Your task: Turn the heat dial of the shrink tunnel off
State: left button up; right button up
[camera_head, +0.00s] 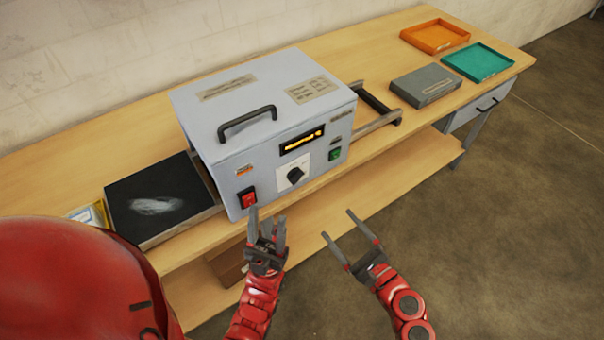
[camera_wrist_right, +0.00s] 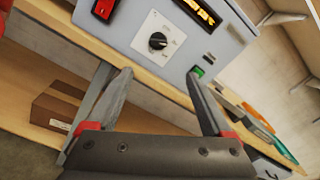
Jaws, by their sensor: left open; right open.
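The shrink tunnel (camera_head: 262,125) is a grey box with a black top handle on the bench. Its heat dial (camera_head: 295,175) is a black knob on a white plate on the front face, also in the right wrist view (camera_wrist_right: 157,41). A red switch (camera_head: 247,197) sits left of the dial and a green one (camera_head: 335,154) right of it. My left gripper (camera_head: 268,222) is open and empty, in front of the tunnel's lower left, below the red switch. My right gripper (camera_head: 337,226) is open and empty, in front of and below the dial, apart from it.
A black plate (camera_head: 160,196) with a pale smear lies left of the tunnel. A metal frame (camera_head: 378,120) sticks out at its right. A grey box (camera_head: 425,86), orange tray (camera_head: 435,36) and teal tray (camera_head: 478,61) are further right. A cardboard box (camera_wrist_right: 55,105) is on the lower shelf.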

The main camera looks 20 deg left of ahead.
aim_at(298, 180)
jog(key=p+x, duration=0.1)
jog(key=x, duration=0.4)
jog(key=p+x, duration=0.2)
jog(key=x, duration=0.3)
jog(key=p+x, duration=0.1)
jog(key=x, duration=0.5)
jog(key=shift+s+a+r, duration=0.2)
jog(key=shift+s+a, duration=0.05)
jog(key=shift+a, duration=0.1)
jog(key=shift+w+a+f, duration=0.1)
jog(key=shift+w+a, duration=0.3)
jog(key=shift+a, duration=0.05)
jog(key=shift+c, duration=0.3)
grip_shut()
jog(key=shift+f+n+b, duration=0.15)
jog(key=shift+n+b, duration=0.85)
jog(key=shift+b, duration=0.1)
jog(key=n+b, duration=0.7)
jog(key=b, duration=0.1)
jog(key=shift+f, duration=0.2)
jog(key=shift+s+r+n+b, duration=0.1)
jog(key=shift+r+n+b, duration=0.05)
jog(key=shift+n+b, duration=1.4)
